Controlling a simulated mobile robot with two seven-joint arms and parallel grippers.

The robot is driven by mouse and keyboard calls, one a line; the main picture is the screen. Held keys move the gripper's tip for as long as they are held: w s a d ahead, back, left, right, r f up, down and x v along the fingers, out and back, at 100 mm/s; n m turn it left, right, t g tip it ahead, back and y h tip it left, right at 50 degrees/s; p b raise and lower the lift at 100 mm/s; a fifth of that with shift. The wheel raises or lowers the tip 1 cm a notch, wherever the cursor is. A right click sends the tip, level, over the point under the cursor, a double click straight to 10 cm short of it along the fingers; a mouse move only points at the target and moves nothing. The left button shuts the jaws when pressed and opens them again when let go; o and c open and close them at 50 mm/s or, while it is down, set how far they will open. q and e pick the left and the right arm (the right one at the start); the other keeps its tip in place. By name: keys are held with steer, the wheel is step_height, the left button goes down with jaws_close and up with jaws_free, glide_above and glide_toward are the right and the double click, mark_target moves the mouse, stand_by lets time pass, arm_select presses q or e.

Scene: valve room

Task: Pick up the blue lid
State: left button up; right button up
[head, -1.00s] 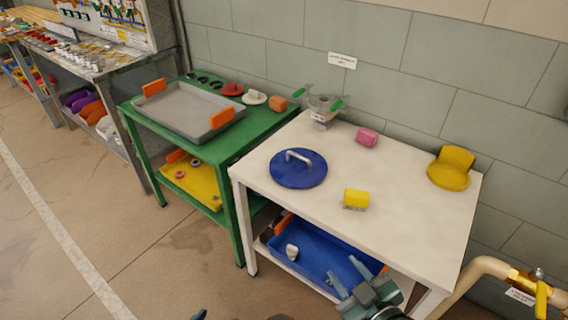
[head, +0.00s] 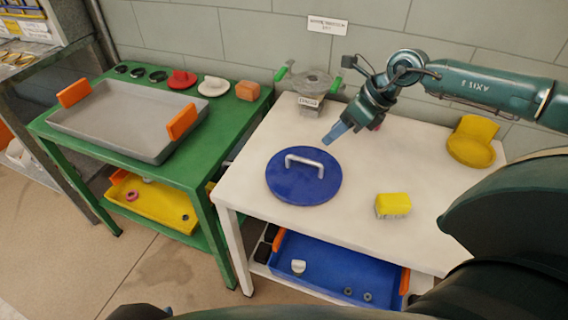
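The blue lid (head: 297,187) is a round, flat disc with a silver arched handle (head: 304,160) on top. It lies flat on the left part of the white table (head: 350,219). My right gripper (head: 334,134) reaches in from the right, above the back of the table, and points down and left. Its fingertips are behind and to the right of the handle, apart from the lid. Its fingers are seen nearly edge-on, so the gap between them cannot be made out. My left gripper is not in view.
A yellow sponge (head: 394,206) lies right of the lid. A yellow round holder (head: 472,147) stands at the back right. A clear-topped scale-like device (head: 311,90) stands at the back left. A green table (head: 222,115) with a grey tray (head: 120,122) is on the left.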

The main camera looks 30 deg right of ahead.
mark_target(305, 159)
steer(key=x, duration=1.2)
steer(key=shift+s+a+f, duration=0.2)
steer(key=shift+s+f, duration=0.1)
steer(key=shift+f, duration=0.2)
jaws_close()
steer(key=shift+d, duration=0.1)
stand_by(0.6)
steer(key=shift+w+r, duration=0.15)
steer(key=shift+r, duration=0.1)
